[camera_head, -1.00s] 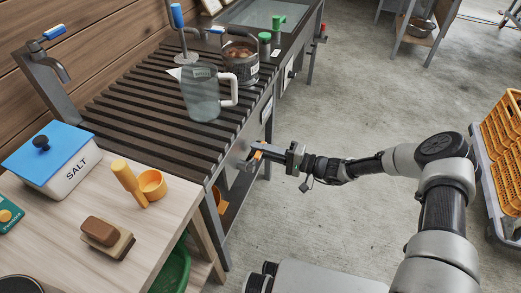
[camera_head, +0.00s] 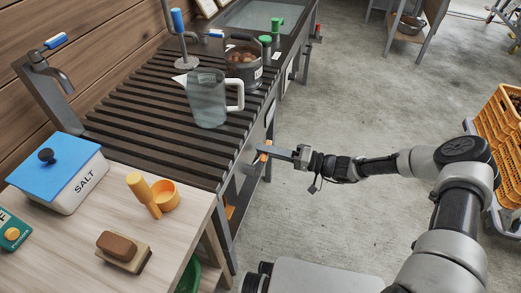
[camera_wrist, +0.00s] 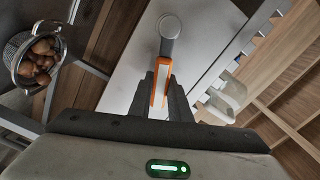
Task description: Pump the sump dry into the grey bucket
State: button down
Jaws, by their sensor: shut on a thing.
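My gripper (camera_wrist: 160,98) is shut on a lever (camera_wrist: 168,48) with an orange grip (camera_wrist: 160,82) and a round grey end, in front of a pale grey panel in the wrist view. In the head view, my gripper (camera_head: 268,151) is beside the front side of the slatted counter (camera_head: 150,118), with some orange showing at its tip. A blue-handled upright (camera_head: 179,22) stands on the slats. A grey pot (camera_head: 243,62) with brown chestnuts stands behind a translucent jug (camera_head: 207,100). I cannot tell which container is the grey bucket, and I cannot make out the sump.
A blue-lidded salt box (camera_head: 75,190), a yellow scoop (camera_head: 163,195) and a brush (camera_head: 124,250) lie on the near wooden table. A tap (camera_head: 50,72) stands at the left. A metal colander of chestnuts (camera_wrist: 38,58) shows in the wrist view. Open concrete floor lies to the right.

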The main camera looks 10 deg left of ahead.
jog(key=r+n, duration=0.1)
jog(key=s+n, duration=0.1)
jog(key=n, duration=0.1)
jog(key=r+n, duration=0.1)
jog(key=shift+s+r+p, duration=0.3)
jog(key=shift+s+p, duration=0.05)
jog(key=shift+s+a+r+n, duration=0.1)
jog(key=shift+s+r+n, duration=0.15)
jog(key=shift+n, duration=0.4)
jog(key=shift+s+d+r+n, duration=0.1)
jog(key=shift+s+n, duration=0.25)
jog(key=shift+n, duration=0.25)
jog(key=shift+s+a+r+n, duration=0.1)
jog(key=shift+s+r+n, duration=0.15)
jog(key=shift+n, duration=0.4)
jog(key=shift+s, duration=0.1)
jog(key=c, duration=1.6)
grip_release()
jog(key=shift+c, duration=0.2)
jog(key=s+d+p, duration=0.1)
jog(key=d, duration=1.6)
jog(key=shift+s+d+p, duration=0.2)
jog(key=shift+p, duration=0.15)
